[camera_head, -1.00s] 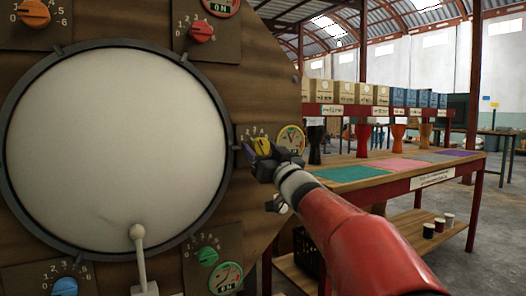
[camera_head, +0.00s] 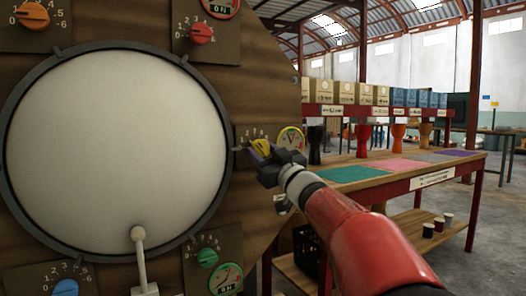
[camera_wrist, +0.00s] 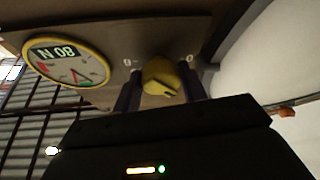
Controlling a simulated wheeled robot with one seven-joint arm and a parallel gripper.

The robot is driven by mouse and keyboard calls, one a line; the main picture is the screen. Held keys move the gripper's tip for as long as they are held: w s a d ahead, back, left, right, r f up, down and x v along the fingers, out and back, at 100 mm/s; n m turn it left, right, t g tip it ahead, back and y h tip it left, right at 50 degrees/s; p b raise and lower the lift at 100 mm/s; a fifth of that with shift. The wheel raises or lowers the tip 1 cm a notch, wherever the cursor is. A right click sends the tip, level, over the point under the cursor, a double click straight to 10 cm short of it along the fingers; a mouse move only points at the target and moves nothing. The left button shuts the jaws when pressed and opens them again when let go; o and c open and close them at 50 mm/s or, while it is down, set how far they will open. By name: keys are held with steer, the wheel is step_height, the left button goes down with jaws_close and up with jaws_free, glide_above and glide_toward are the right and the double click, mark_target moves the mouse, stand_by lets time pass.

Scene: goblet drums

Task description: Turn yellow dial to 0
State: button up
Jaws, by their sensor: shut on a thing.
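The yellow dial (camera_head: 260,144) sits on a small plate at the right side of the drum panel, below printed numbers. In the wrist view the dial (camera_wrist: 160,76) has a dark notch toward its lower right. My gripper (camera_head: 258,152) reaches it from the right. In the wrist view its two dark fingers are on either side of the dial, shut on it. A round gauge (camera_head: 291,139) with a yellow rim is beside the dial; it also shows in the wrist view (camera_wrist: 68,62). The fingers and arm hide part of the dial's scale, and the dial's exact setting cannot be read.
A large white drum head (camera_head: 118,150) fills the left. Orange (camera_head: 33,15), red (camera_head: 201,33), green (camera_head: 207,257) and blue (camera_head: 65,289) dials surround it. A grey lever (camera_head: 139,255) stands in front. A workbench (camera_head: 424,181) is to the right.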

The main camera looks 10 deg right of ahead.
steer(key=n+g+y, duration=0.1)
steer(key=n, duration=0.1)
steer(key=n+y+p, duration=0.1)
steer(key=n, duration=0.2)
steer(key=n+g+p, duration=0.1)
steer(key=n, duration=0.1)
steer(key=shift+d+r+n+g+y, duration=0.2)
steer(key=shift+n+g+y, duration=0.1)
steer(key=shift+n+y, duration=0.1)
steer(key=shift+w+n+g+y+p, duration=0.15)
steer(key=shift+n+g+p, duration=0.35)
steer(key=shift+n, duration=0.75)
steer(key=shift+s+n+g+y+p, duration=0.1)
steer(key=shift+n+g+y+p, duration=0.3)
steer(key=shift+n, duration=0.85)
steer(key=o, duration=0.9)
steer(key=shift+o, duration=0.2)
steer(key=v, duration=0.7)
steer(key=shift+s+d, duration=0.3)
